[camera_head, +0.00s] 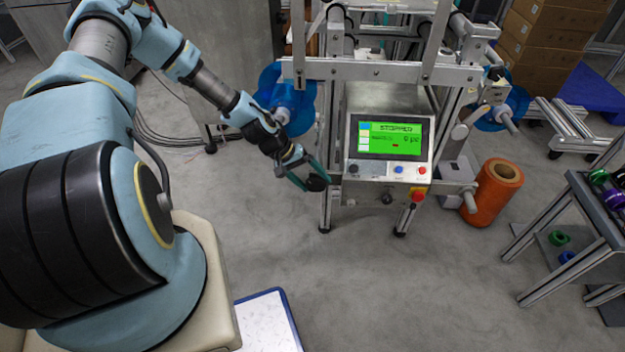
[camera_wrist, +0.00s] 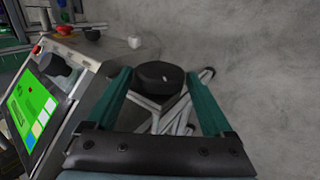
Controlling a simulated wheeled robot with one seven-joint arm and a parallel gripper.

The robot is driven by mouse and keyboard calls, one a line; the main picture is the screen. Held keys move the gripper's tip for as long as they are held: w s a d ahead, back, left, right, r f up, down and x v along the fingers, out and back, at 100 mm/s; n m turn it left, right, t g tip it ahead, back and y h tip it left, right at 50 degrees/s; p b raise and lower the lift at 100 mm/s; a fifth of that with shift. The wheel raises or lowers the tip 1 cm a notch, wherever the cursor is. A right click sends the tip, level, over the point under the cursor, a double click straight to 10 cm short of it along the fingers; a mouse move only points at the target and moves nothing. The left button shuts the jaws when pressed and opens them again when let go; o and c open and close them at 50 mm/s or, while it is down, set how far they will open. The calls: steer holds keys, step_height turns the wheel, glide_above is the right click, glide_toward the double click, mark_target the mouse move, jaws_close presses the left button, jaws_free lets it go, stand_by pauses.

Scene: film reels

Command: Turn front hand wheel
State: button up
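The front hand wheel (camera_head: 316,184) is a small black round knob at the lower left front of the machine. In the wrist view the black wheel (camera_wrist: 159,76) has a small pale mark on its face. My gripper (camera_head: 306,178) reaches it from the left, with its teal fingers at the wheel. In the wrist view my gripper (camera_wrist: 157,82) has its fingers apart, one on each side of the wheel. A slim gap seems to show at the left finger; contact at the right finger cannot be told.
The machine's control panel (camera_head: 390,145) has a lit green screen, just right of my gripper. Its metal frame (camera_head: 325,130) rises beside the wheel. An orange roll (camera_head: 490,195) stands to the right and a grey table (camera_head: 590,215) farther right.

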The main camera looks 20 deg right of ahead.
steer(key=shift+o, duration=0.9)
steer(key=v, duration=1.1)
